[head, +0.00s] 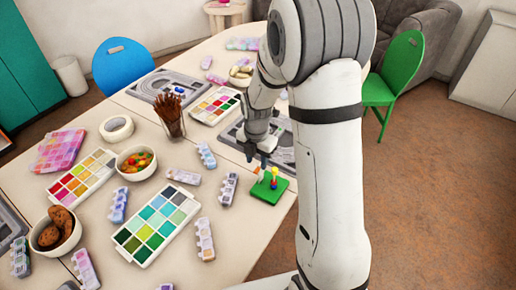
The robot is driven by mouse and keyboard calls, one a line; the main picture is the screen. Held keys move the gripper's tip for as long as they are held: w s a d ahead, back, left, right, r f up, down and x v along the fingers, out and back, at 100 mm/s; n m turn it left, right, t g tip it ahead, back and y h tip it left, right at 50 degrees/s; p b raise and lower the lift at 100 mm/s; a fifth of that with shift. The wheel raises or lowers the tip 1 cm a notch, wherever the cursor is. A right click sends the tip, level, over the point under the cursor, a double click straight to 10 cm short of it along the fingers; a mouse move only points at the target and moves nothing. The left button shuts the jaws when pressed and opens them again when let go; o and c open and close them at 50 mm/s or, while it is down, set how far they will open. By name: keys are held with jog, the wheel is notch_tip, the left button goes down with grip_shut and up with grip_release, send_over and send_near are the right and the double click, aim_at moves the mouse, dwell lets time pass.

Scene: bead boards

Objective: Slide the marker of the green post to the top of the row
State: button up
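A small green board (256,190) lies on the table near its right edge. A short upright stack stands on it, with a yellow piece (274,170) on top and blue (274,184) lower down; a little red shows between. I cannot make out a separate marker or a row at this size. My gripper (257,160) points down just above and to the left of the stack, apparently not touching it. The fingers are too small to tell whether they are open. My arm covers the area right of the board.
Paint palettes (157,224), bead boxes (205,240), a bowl of colourful pieces (136,163), a cookie bowl (47,238) and a pencil cup (171,118) crowd the table. Grey trays lie farther back. A green chair (402,62) stands right; a blue chair (122,62) stands behind.

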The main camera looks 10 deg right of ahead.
aim_at(258, 169)
jog(key=shift+d+f, duration=0.1)
jog(key=shift+f, duration=1.25)
jog(key=shift+c, duration=0.4)
grip_shut()
jog(key=shift+f, duration=0.2)
jog(key=shift+f+b, duration=1.9)
jog(key=shift+f, duration=0.3)
jog(key=shift+o, duration=0.3)
grip_release()
